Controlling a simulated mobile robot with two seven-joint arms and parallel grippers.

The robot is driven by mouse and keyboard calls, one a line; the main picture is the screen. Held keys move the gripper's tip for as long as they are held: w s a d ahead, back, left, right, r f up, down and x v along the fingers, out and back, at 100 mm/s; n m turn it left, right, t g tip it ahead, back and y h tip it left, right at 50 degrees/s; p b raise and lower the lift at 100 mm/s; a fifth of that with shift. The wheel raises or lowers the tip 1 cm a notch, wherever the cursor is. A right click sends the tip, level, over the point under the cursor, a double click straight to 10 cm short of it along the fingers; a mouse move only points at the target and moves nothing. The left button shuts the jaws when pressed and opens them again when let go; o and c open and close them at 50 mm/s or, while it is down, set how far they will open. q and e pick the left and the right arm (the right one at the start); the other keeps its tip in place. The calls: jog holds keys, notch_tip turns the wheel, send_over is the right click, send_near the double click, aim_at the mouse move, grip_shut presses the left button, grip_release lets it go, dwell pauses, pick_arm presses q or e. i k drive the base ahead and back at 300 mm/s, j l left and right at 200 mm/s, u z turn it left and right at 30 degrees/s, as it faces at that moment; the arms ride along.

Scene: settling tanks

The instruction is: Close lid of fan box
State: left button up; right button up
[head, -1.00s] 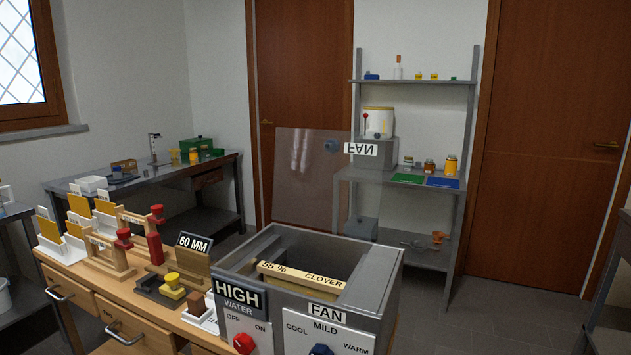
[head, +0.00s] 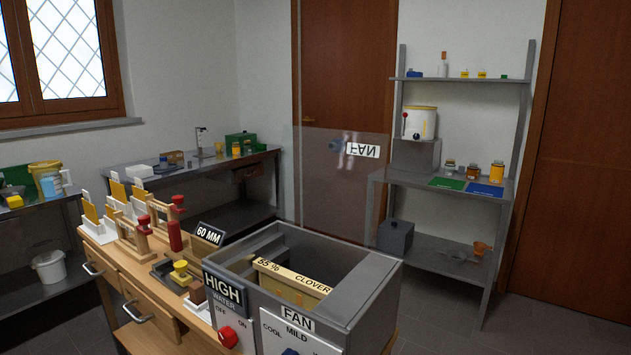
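The fan box (head: 372,285) is a grey open-topped box at the lower middle of the head view. Its front carries the labels HIGH WATER and FAN MILD, a red knob and a partly cut-off blue knob. The lid (head: 325,195) is a clear panel standing upright at the box's back edge, so the box is open. Inside the box is a wooden frame (head: 292,276) marked 55 % CLOVER. Neither of my grippers is in view.
The box stands at the end of a wooden drawer bench (head: 140,290) with wooden clamps, red and yellow pieces and a 60 MM sign (head: 208,233). A grey shelf unit (head: 440,190) stands behind at right. Floor to the right of the box is clear.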

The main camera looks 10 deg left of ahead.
aim_at(338, 145)
jog(key=i+l+u, duration=0.1)
jog(key=l+u, duration=0.15)
jog(key=l, duration=0.15)
jog(key=i+l+u, duration=0.1)
jog(key=l+u, duration=0.2)
jog(key=i+l+u, duration=0.25)
jog(key=l, duration=0.2)
jog(key=l+u, duration=0.25)
jog(key=l, duration=0.15)
jog(key=i+l+u, duration=0.25)
jog(key=l+u, duration=0.15)
jog(key=l, duration=0.25)
jog(key=i+l+u, duration=0.1)
jog(key=l+u, duration=0.3)
jog(key=l, duration=0.3)
jog(key=l+u, duration=0.4)
jog(key=l, duration=0.35)
jog(key=l+u, duration=0.45)
jog(key=l, duration=0.3)
jog(key=i+j, duration=0.25)
